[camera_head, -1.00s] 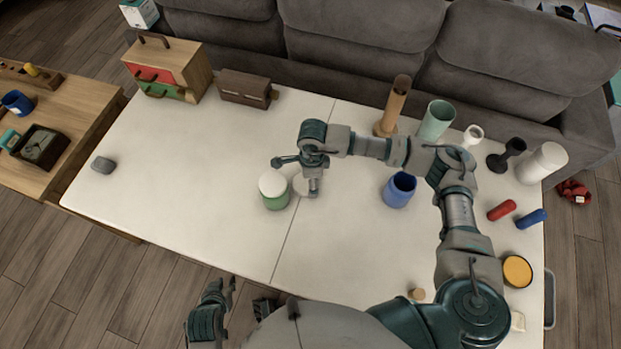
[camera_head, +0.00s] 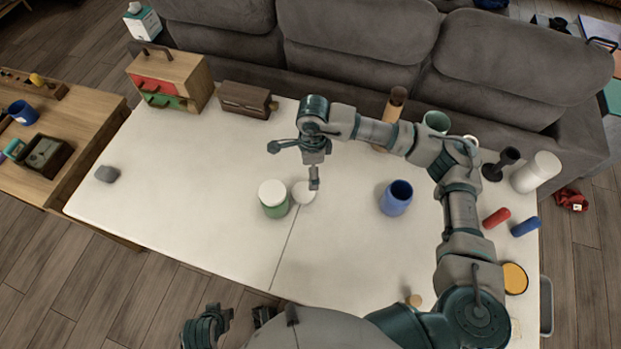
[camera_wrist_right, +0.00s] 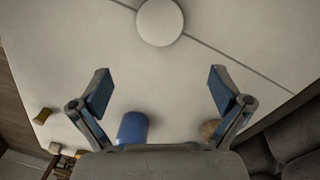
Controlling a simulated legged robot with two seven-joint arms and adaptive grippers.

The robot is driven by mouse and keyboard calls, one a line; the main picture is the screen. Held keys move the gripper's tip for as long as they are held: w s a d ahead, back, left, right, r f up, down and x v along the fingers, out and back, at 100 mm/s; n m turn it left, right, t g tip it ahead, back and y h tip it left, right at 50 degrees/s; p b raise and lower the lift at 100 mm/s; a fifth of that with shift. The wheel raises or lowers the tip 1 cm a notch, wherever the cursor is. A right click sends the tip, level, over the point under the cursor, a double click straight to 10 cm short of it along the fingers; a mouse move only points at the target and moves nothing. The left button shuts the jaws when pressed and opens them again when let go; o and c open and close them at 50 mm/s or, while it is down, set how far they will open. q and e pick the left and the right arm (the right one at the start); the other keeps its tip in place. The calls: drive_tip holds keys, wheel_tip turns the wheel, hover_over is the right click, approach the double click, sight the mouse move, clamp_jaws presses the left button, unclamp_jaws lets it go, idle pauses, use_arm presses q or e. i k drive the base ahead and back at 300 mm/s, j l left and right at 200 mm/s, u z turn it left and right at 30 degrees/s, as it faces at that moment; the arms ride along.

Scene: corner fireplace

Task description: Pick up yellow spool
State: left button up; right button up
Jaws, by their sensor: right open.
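A yellow round-topped piece with a dark rim (camera_head: 514,278) lies at the table's right edge; I cannot tell if it is a spool. A small tan cylinder (camera_head: 414,300) stands near the front edge. A small yellowish piece (camera_wrist_right: 43,116) shows near the table edge in the wrist view; its shape is unclear. My right gripper (camera_head: 293,166) is above the table's middle, well left of these, beside a green jar with a white lid (camera_head: 273,205). In the wrist view my right gripper (camera_wrist_right: 158,90) is open and empty. My left gripper (camera_head: 219,318) is in front of the table; its jaws are unclear.
A white disc (camera_head: 304,192) lies close to the right gripper. A blue cup (camera_head: 397,198) stands right of it. Red (camera_head: 496,218) and blue (camera_head: 525,226) cylinders lie at right. A small drawer box (camera_head: 172,78) stands back left. The left tabletop is mostly clear.

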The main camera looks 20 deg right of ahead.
sight(415, 301)
drive_tip(key=k+j, duration=0.2)
drive_tip(key=k, duration=0.3)
drive_tip(key=k+j, duration=0.2)
drive_tip(key=k, duration=0.25)
drive_tip(key=k+j, duration=0.2)
drive_tip(key=k, duration=0.3)
